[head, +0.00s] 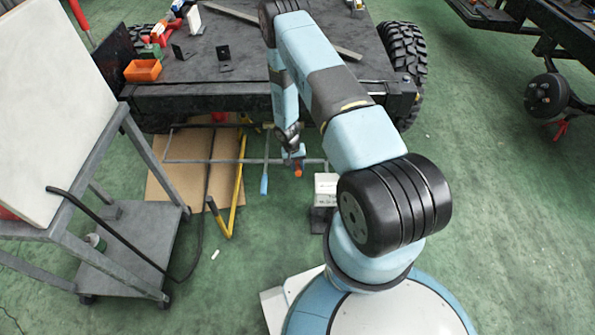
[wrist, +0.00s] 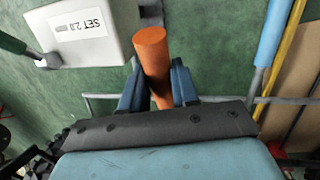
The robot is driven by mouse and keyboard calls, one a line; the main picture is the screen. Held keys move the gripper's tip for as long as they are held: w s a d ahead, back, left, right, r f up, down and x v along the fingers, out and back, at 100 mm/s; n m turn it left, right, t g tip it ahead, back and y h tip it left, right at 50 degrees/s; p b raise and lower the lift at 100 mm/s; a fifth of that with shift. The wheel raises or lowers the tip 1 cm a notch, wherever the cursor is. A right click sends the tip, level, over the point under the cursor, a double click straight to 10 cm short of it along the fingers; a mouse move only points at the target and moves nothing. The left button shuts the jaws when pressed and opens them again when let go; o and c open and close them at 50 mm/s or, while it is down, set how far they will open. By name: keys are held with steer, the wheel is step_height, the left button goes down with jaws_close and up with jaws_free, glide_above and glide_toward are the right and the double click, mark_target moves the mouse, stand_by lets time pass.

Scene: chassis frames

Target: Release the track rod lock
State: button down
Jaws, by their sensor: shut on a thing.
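An orange cylindrical handle (wrist: 152,50) sticks out between the two blue fingers of my gripper (wrist: 157,84) in the wrist view. My gripper is shut on it. In the head view my gripper (head: 292,157) is low in front of the chassis, with the orange tip (head: 298,173) just below it. A thin grey rod (head: 225,161) runs sideways behind my gripper. The rod also shows in the wrist view (wrist: 216,98). The lower end of the orange handle and any lock joint are hidden by my fingers and gripper body.
A white box (head: 326,184) marked "SET 2.8" stands close to my gripper, also in the wrist view (wrist: 82,32). A light-blue handle (head: 264,185) and a yellow bar (head: 238,185) are on the left. The chassis (head: 240,95) overhangs behind. A grey cart (head: 130,240) stands left.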

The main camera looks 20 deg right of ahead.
steer(key=shift+w+d+r, duration=0.1)
steer(key=shift+w+r, duration=0.35)
steer(key=shift+r, duration=0.4)
steer(key=c, duration=1.2)
jaws_free()
steer(key=shift+c, duration=0.2)
steer(key=o, duration=0.4)
steer(key=shift+s, duration=0.1)
steer(key=v, duration=1.3)
steer(key=shift+w+r, duration=0.25)
steer(key=shift+r, duration=0.05)
